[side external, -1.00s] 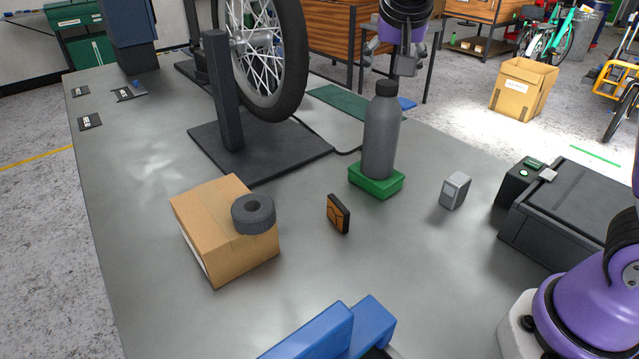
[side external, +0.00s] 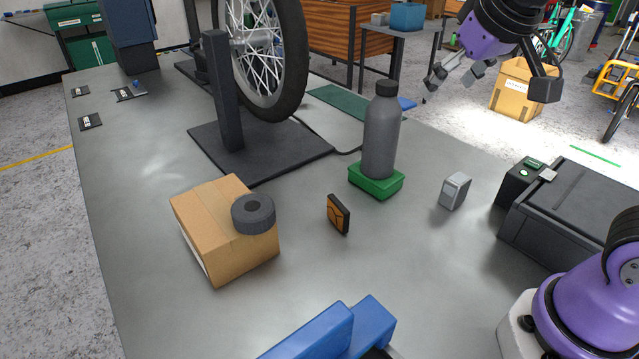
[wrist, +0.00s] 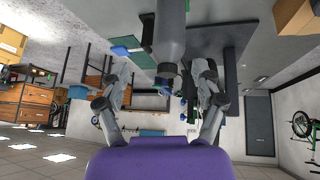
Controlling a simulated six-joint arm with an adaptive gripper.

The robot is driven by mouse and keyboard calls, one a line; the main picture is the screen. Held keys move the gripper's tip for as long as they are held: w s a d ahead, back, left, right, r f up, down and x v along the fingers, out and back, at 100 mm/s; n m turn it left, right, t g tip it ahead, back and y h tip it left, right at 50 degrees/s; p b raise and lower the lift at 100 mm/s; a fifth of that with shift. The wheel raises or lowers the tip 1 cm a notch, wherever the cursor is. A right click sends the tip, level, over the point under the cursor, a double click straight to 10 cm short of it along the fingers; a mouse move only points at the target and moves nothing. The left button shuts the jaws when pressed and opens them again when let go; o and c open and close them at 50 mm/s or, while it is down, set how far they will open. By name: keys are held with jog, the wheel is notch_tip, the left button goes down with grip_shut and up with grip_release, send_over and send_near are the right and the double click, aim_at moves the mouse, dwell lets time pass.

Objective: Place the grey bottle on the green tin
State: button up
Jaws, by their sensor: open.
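The grey bottle (side external: 381,138) with a black cap stands upright on the green tin (side external: 376,181) on the grey workbench. My gripper (side external: 456,80) is open and empty in the side view, up and to the right of the bottle and apart from it. In the wrist view the bottle (wrist: 169,38) shows upside down, with its cap end pointing toward the space between the open fingers of my gripper (wrist: 162,85). The green tin is mostly hidden behind the bottle in the wrist view.
A cardboard box (side external: 225,232) with a dark tape roll (side external: 253,214) on it, an orange-black box (side external: 338,213) and a small grey box (side external: 455,190) stand nearby. A wheel (side external: 268,55) on a stand is behind left. A black case (side external: 575,215) is at right.

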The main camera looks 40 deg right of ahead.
jog(key=s+a+f+n+y, duration=0.2)
jog(key=s+a+f, duration=0.2)
jog(key=s+f, duration=0.3)
jog(key=shift+a+f+n+y, duration=0.25)
jog(key=shift+f+n+y, duration=0.05)
